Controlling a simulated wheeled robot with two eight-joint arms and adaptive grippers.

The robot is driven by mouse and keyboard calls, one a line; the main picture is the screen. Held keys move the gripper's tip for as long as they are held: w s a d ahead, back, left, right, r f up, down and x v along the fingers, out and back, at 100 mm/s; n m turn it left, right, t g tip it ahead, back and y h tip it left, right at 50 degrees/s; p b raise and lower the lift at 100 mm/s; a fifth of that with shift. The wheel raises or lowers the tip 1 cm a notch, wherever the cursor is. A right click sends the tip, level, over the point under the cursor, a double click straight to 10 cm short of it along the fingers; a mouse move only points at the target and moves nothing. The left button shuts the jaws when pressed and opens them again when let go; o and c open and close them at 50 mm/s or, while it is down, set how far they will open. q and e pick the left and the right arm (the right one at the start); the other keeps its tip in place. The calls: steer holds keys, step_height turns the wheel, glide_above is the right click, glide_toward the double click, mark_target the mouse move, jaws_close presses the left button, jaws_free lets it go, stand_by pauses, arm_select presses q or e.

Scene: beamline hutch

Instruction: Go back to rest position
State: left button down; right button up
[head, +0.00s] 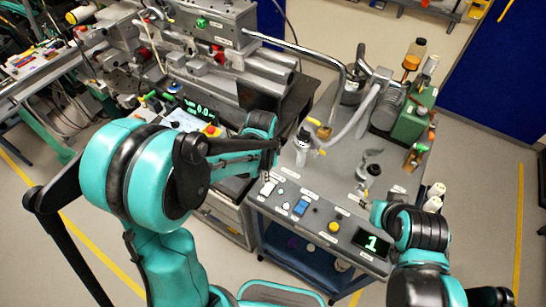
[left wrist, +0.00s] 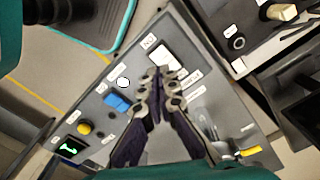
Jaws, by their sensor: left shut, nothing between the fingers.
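My left gripper (head: 268,174) is just above the left end of the grey control panel (head: 318,222) on the cart's front edge. In the left wrist view its fingers (left wrist: 160,76) are together and empty, over the panel next to a white switch (left wrist: 165,55). Whether they touch the panel I cannot tell. My right arm (head: 420,235) comes in at the lower right. No fingers of my right gripper can be made out.
The panel also has a blue switch (head: 301,207), a yellow button (head: 334,227) and a green display (head: 372,242) reading 1. A green pump (head: 405,115), hoses and bottles stand on the cart behind. A machine (head: 220,60) stands at the left. Floor shows at the right.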

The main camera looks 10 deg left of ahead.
arm_select(q)
steer(key=s+a+r+n+t+b, duration=0.1)
steer(key=s+a+n+t+b, duration=0.1)
steer(key=s+n+b, duration=0.3)
steer(key=s+a+r+n+t+b, duration=0.2)
steer(key=s+n+t+b, duration=0.3)
steer(key=b, duration=0.1)
steer(key=shift+s+a, duration=0.15)
steer(key=shift+a, duration=0.2)
stand_by(0.8)
